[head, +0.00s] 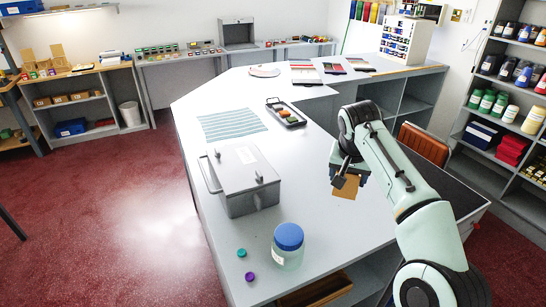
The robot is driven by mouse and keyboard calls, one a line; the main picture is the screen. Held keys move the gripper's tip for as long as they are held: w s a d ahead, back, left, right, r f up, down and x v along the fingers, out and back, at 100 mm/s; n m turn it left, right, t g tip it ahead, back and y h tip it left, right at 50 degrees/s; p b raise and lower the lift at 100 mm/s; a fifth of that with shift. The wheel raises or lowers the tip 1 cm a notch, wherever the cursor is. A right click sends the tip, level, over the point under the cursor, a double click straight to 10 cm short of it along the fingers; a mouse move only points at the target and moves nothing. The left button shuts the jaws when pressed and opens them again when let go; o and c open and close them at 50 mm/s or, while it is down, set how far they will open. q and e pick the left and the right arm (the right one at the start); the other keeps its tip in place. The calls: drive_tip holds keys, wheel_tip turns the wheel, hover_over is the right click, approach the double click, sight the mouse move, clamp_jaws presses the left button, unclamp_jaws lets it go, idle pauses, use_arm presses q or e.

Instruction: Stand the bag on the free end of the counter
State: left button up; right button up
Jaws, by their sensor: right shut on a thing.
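The bag looks like the small tan-brown thing (345,190) below my right gripper (346,178) in the head view. The gripper points down and is shut on its top. The gripper and a dark blue part hide the upper part of the bag. I cannot tell whether its bottom touches the counter. The light grey counter (330,235) is bare around the bag to the left and front. My left gripper is not in view.
A grey lidded metal box (243,180), a blue-lidded jar (288,245) and two small caps, teal (241,252) and purple (250,276), stand left of the bag. A striped cloth (232,125) and a dark tray (286,113) lie farther back. A brown slatted thing (424,143) stands behind my arm.

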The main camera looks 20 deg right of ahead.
drive_tip(key=shift+w, duration=0.25)
drive_tip(key=shift+f, duration=0.15)
use_arm(q)
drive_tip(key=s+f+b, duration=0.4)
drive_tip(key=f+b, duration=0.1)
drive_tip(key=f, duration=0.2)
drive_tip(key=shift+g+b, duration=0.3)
drive_tip(key=shift+b, duration=0.05)
use_arm(e)
drive_tip(key=shift+s+f, duration=0.15)
drive_tip(key=shift+f, duration=4.8)
drive_tip(key=shift+s+f, duration=0.1)
drive_tip(key=shift+f, duration=4.8)
drive_tip(key=shift+f, duration=0.15)
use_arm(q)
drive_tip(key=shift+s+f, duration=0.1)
use_arm(e)
drive_tip(key=o, duration=1.1)
drive_tip(key=shift+c, duration=0.2)
